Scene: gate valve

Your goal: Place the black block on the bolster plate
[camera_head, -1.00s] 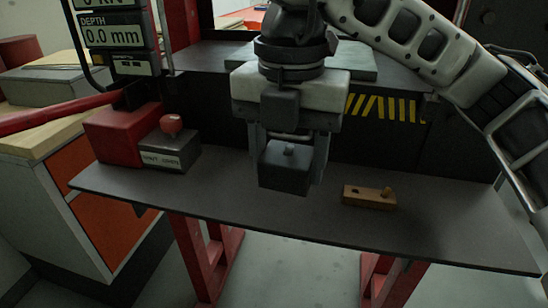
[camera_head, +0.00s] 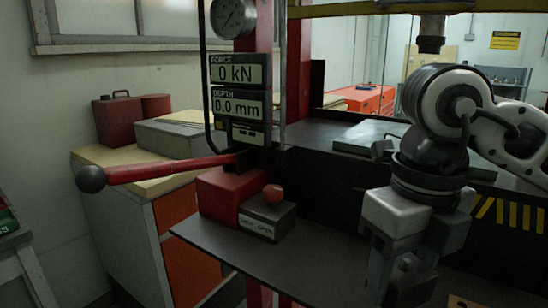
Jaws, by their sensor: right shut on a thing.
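My right gripper (camera_head: 402,272) hangs at the right, in front of the press, pointing down. It is shut on the black block (camera_head: 410,287), a dark block with a small knob on top, partly hidden by the fingers. The bolster plate (camera_head: 362,138) is a flat grey-green plate lying on the press bed, behind the gripper and higher in the picture. My wrist hides its right part. The block is apart from the plate. My left gripper is out of view.
The press ram (camera_head: 432,38) hangs above the bed. A red lever (camera_head: 165,170) sticks out left below the force and depth displays (camera_head: 239,88). A grey valve box (camera_head: 266,219) with a red knob stands on the front shelf (camera_head: 225,248). A wooden block (camera_head: 460,302) shows at the bottom edge.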

